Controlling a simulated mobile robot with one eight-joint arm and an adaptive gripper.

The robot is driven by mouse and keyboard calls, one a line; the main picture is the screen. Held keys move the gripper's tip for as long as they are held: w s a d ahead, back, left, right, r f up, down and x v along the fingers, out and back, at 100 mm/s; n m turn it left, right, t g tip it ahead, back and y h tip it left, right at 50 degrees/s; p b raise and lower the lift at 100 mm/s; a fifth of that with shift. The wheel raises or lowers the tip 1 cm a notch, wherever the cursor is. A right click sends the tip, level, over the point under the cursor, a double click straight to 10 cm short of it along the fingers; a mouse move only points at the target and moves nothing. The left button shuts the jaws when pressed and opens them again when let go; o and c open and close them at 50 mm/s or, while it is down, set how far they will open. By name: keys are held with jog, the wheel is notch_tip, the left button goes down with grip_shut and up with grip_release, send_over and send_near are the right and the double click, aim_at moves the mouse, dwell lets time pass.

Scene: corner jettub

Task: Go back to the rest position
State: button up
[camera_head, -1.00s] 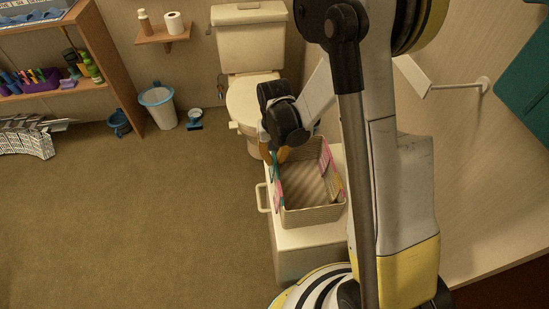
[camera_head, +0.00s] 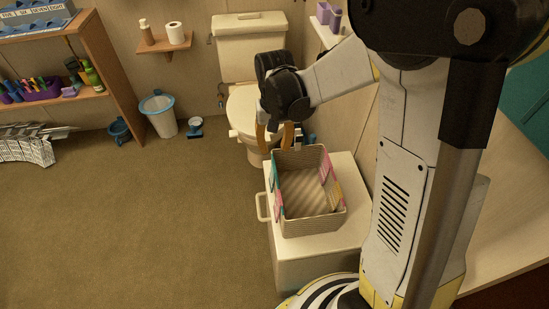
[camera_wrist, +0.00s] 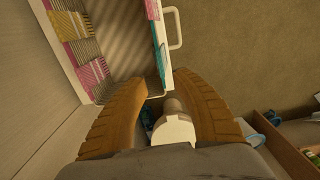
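My gripper (camera_head: 275,145) hangs beside the toilet's front, just past the far edge of the woven basket (camera_head: 312,222). Its two curved orange-brown fingers are apart, with a gap between the tips, in the wrist view (camera_wrist: 163,82). A white rounded part shows between the fingers there; I cannot tell for sure what it is, and no grip on it is visible. The basket stands on a white chest with a side handle, and has pink and teal patterned pieces along its inner sides. The basket also shows in the wrist view (camera_wrist: 120,35).
The white chest (camera_head: 310,255) and toilet (camera_head: 245,105) stand close to my arm. A bin (camera_head: 160,115), a wooden shelf unit (camera_head: 108,65) and a wall shelf (camera_head: 163,45) are at the left and back. The carpet (camera_head: 150,220) at left is mostly clear.

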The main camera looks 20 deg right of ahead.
jog(key=s+r+n+t, duration=0.2)
jog(key=s+r+t, duration=0.5)
jog(key=s+r, duration=0.7)
jog(key=shift+s, duration=0.45)
dwell(1.3)
